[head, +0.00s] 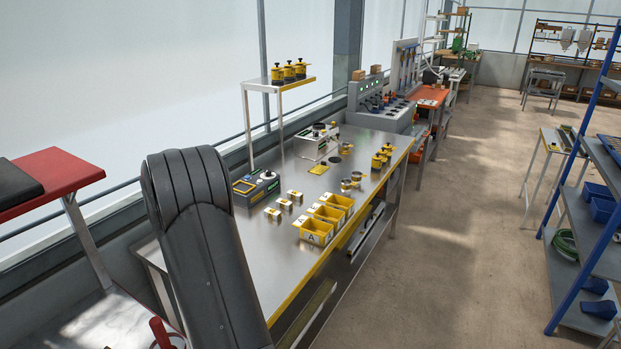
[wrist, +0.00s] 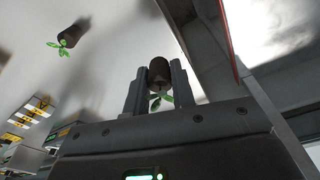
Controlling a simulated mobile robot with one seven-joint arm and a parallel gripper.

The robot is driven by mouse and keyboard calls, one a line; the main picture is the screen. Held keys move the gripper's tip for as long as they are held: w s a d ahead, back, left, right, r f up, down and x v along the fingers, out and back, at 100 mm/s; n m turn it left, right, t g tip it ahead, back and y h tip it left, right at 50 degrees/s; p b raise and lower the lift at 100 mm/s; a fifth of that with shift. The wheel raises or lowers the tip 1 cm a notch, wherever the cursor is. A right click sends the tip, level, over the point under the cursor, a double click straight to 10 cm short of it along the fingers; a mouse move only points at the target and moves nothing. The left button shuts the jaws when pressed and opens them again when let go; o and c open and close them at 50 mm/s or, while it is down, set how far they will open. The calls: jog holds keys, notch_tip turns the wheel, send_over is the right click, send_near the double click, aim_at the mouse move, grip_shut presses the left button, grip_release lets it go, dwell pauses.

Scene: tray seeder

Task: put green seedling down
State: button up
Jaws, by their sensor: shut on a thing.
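In the wrist view my gripper (wrist: 157,88) is shut on a green seedling (wrist: 159,72). The seedling is a dark brown soil plug with small green leaves, and it sits between the two fingertips with its leaves toward the gripper body. A second seedling plug (wrist: 72,36) with green leaves lies apart at the upper left, over a pale grey surface. In the head view neither seedling nor my gripper can be made out; my dark arm link fills the lower left.
The steel bench (head: 250,262) carries yellow bins (head: 316,232), a control box (head: 256,187) and several small yellow-and-white blocks. A red-topped stand (head: 55,178) is at the left. A blue shelf rack (head: 575,200) stands at the right, with clear floor between.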

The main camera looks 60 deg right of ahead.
jog(key=s+d+r, duration=0.2)
jog(key=s+d, duration=0.1)
jog(key=d, duration=1.1)
jog(key=w+a+f, duration=0.2)
jog(key=w, duration=0.1)
jog(key=w+a+f, duration=0.2)
jog(key=w, duration=0.1)
jog(key=w+a+f, duration=0.2)
jog(key=w+f, duration=0.1)
jog(key=w, duration=0.1)
jog(key=shift+w+a, duration=0.1)
jog(key=shift+f, duration=1.95)
jog(key=shift+f, duration=0.15)
jog(key=o, duration=1)
jog(key=shift+c, duration=0.2)
